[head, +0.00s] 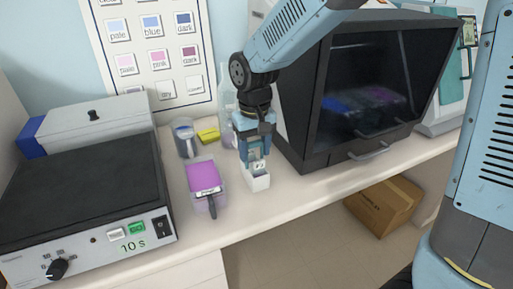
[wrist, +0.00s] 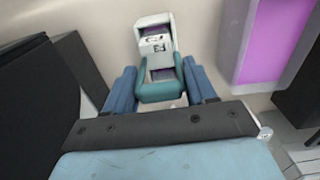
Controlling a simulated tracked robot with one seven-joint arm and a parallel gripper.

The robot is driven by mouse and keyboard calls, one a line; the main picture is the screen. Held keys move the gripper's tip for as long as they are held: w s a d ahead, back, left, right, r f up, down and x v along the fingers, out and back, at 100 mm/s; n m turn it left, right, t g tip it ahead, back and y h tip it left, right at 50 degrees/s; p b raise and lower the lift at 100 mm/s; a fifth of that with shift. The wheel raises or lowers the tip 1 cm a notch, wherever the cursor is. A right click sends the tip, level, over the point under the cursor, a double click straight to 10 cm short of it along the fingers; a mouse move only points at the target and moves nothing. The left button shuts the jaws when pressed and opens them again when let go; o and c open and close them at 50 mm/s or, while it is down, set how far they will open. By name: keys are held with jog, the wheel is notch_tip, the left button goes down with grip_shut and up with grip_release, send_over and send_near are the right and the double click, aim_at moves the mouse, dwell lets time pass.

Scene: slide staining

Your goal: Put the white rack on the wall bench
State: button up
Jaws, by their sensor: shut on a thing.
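The white rack (head: 258,182) is a small white box at the bench's front part, between the purple staining dish and the dark glass-fronted cabinet. My gripper (head: 256,160) points down over it and is shut on its upper part. In the wrist view the rack (wrist: 154,38) stands out beyond my fingers (wrist: 160,90), with a dark slot and small dark marks on its face. The wall bench (head: 300,187) is the pale counter under it. The rack's base is at or just above the counter; I cannot tell whether it touches.
The purple dish (head: 203,177) is close on the left. The dark cabinet (head: 300,110) is close on the right. A hotplate (head: 85,190) fills the left end. A cardboard box (head: 383,207) sits below.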

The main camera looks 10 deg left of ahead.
jog(key=o, duration=1.4)
jog(key=shift+c, duration=0.2)
notch_tip(320, 180, up, 12)
